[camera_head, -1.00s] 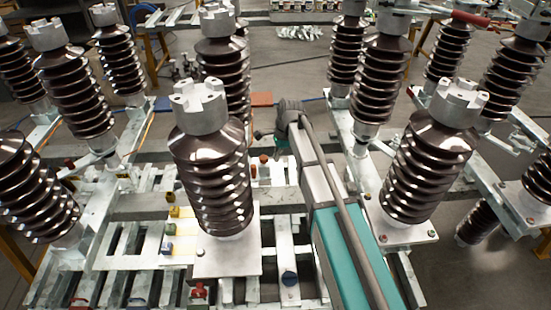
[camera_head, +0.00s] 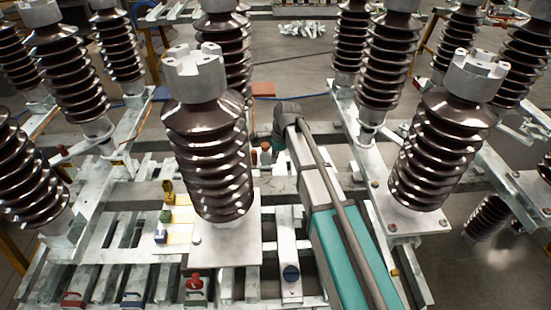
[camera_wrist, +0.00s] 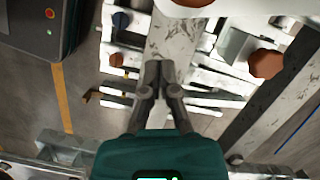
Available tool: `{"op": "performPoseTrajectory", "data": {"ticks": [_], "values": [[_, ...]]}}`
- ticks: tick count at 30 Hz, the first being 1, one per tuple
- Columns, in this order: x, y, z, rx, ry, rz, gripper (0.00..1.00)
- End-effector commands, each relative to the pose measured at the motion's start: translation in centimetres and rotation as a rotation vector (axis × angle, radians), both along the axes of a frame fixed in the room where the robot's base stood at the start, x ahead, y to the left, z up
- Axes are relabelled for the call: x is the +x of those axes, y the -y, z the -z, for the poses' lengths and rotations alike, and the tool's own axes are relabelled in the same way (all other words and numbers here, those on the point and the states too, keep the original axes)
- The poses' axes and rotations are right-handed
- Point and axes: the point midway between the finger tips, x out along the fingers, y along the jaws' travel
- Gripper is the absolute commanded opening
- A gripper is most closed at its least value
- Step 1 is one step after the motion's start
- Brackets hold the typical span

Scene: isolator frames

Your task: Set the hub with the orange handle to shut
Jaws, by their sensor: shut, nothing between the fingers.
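My gripper (camera_wrist: 158,72) points down in the wrist view with its two dark fingers together and nothing between them. A brighter orange-red part (camera_wrist: 193,2) shows at the top edge, cut off. A small orange-brown handle (camera_wrist: 116,59) lies to the left. In the head view an orange-brown knob (camera_head: 265,147) shows left of my arm. I cannot tell which of these is the task's hub, nor its setting.
Tall brown ribbed insulators (camera_head: 205,150) (camera_head: 440,150) stand close on both sides of my arm. Red (camera_head: 195,283), blue (camera_head: 291,273), yellow (camera_head: 168,188) and green (camera_head: 165,216) handles sit on the metal frame. A grey box with buttons (camera_wrist: 45,25) stands at upper left in the wrist view.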

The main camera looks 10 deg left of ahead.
Motion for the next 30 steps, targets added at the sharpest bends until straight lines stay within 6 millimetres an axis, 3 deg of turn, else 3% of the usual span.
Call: {"op": "performPoseTrajectory", "data": {"ticks": [3, 15, 30], "values": [[-0.1, -0.2, 1.3, 0.0, 0.0, 0.0, 0.0], [-1.9, -3.6, 0.9, 0.001, 0.0, 0.0, 0.0], [-1.9, -3.8, 0.9, 0.003, 0.001, 0.006, 0.0]]}}
